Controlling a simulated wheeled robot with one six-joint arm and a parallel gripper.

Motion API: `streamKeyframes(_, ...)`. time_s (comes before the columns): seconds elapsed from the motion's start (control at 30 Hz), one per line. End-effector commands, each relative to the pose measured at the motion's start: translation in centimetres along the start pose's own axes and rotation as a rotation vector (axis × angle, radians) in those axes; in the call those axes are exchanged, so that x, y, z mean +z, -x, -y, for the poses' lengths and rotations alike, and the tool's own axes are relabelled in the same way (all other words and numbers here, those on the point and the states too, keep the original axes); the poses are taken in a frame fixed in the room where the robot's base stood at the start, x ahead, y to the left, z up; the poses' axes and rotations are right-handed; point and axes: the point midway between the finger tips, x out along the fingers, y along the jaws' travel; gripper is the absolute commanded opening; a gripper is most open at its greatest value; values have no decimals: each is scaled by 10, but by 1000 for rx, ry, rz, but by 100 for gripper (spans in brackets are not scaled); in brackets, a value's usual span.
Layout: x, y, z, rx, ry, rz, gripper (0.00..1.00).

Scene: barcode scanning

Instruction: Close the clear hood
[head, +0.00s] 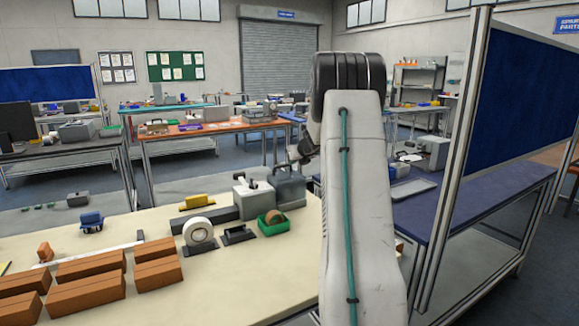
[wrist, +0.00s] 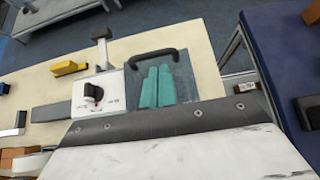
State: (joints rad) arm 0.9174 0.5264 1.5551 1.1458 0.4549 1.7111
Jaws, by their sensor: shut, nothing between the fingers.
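The machine (head: 252,198) stands on the cream bench left of my arm, with a white panel and a black knob in the wrist view (wrist: 92,95). Its clear, grey-tinted hood (wrist: 186,80) is beside the panel and carries a black bar handle (wrist: 150,54). The hood also shows in the head view (head: 290,190), partly behind my arm. I cannot tell its exact angle. My gripper (wrist: 157,68) shows as two teal fingers, close together and empty, over the hood and just below the handle. I cannot tell whether they touch it. My arm hides most of the gripper in the head view.
A tape roll (head: 198,233), a green tray (head: 272,222) and orange-brown boxes (head: 90,266) are on the bench. A yellow object (head: 196,201) lies left of the machine. A blue-topped table (head: 455,200) and framed blue panel (head: 520,95) stand to the right.

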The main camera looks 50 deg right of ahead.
Motion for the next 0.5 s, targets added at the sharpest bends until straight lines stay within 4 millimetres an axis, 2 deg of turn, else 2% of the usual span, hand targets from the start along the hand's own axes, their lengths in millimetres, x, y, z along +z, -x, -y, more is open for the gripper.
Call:
streamKeyframes(0.27,10,-21,0,1,2,-6,0)
streamKeyframes(0.5,16,-37,0,-1,4,-112,0)
